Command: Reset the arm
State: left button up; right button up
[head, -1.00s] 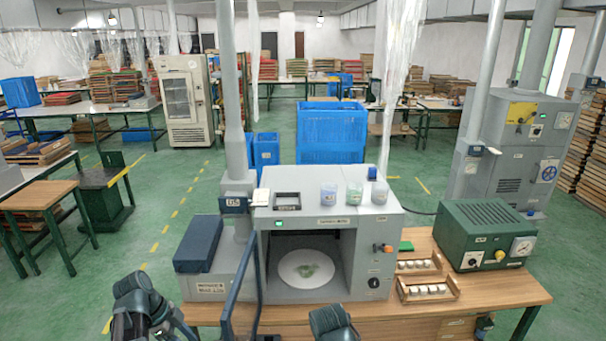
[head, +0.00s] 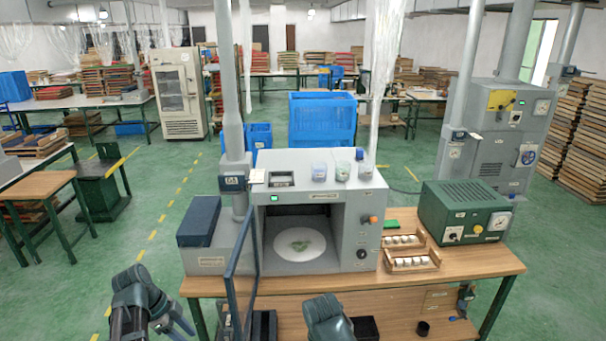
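My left arm's dark green and black links (head: 140,300) rise from the bottom edge at left, in front of the table. A dark green link of my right arm (head: 328,318) shows at bottom centre, in front of the table edge. A round white tray (head: 318,251) with a green pattern lies flat inside the grey spray booth (head: 365,228). The booth's front is open, and its dark-framed door (head: 242,272) stands swung out toward me on the left.
The wooden worktable (head: 455,268) carries the booth, a green control box (head: 466,210) and wooden racks of small white jars (head: 410,262). Three jars (head: 342,171) stand on the booth. A dark blue box (head: 199,220) sits at left. The green floor at left has free room.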

pick_arm(q)
jog(key=s+d+f+n+y+b, duration=0.3)
jog(key=s+d+f+n+b, duration=0.1)
jog(key=d, duration=0.8)
jog(key=s+d+f+n+y+b, duration=0.2)
jog(key=s+d+f+n+b, duration=0.1)
jog(key=d+f+n+b, duration=0.4)
jog(key=d+f+b, duration=0.2)
jog(key=d+f, duration=0.2)
jog(key=shift+s+d+f+n+g+y, duration=0.25)
jog(key=shift+s+d+n+g+y, duration=0.05)
jog(key=shift+s+d+g+y, duration=0.1)
pick_arm(e)
notch_tip(320, 180, down, 14)
jog(key=shift+w, duration=0.3)
pick_arm(q)
jog(key=shift+w+a, duration=0.1)
